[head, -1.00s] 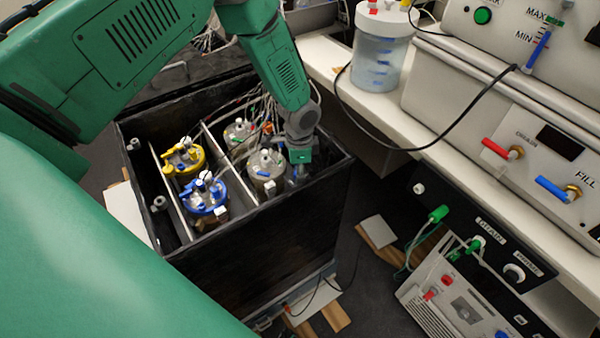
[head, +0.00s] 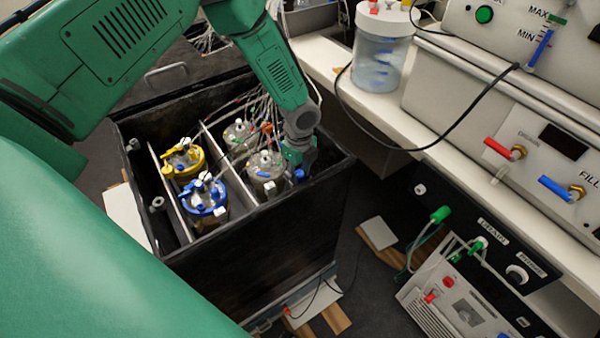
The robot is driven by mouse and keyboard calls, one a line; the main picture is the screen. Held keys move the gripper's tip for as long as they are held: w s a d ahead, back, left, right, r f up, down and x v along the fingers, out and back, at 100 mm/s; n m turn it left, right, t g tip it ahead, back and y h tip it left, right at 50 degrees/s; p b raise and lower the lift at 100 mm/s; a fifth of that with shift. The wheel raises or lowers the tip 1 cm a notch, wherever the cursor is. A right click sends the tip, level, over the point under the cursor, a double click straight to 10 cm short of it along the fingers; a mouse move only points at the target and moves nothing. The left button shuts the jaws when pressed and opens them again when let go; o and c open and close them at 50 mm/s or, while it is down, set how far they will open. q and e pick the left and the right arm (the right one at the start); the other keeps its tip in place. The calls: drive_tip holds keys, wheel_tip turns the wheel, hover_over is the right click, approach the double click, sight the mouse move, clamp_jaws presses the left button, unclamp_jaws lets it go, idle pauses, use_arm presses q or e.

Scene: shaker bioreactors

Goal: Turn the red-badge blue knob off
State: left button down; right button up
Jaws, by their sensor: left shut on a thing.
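A small blue knob (head: 299,176) shows inside the black tank (head: 270,250), near its right wall. My left gripper (head: 298,163) reaches down into the tank at this knob and is shut on it, with its fingers partly hiding it. A red badge cannot be made out there. A clear vessel (head: 265,168) stands just left of the gripper. My right gripper is not in view.
A blue-topped vessel (head: 205,197), a yellow-topped vessel (head: 184,158) and another clear vessel (head: 240,135) stand in the tank, with loose cables behind. A white bench (head: 330,55) with a jar (head: 381,50) and a control panel (head: 480,225) lie to the right.

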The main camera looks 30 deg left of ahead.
sight(299, 172)
use_arm(q)
drive_tip(key=shift+w+m, duration=0.1)
drive_tip(key=shift+m, duration=0.9)
drive_tip(key=c, duration=1.3)
unclamp_jaws()
drive_tip(key=shift+o, duration=0.2)
drive_tip(key=shift+a, duration=0.1)
wheel_tip(299, 172, up, 12)
drive_tip(key=shift+f, duration=0.15)
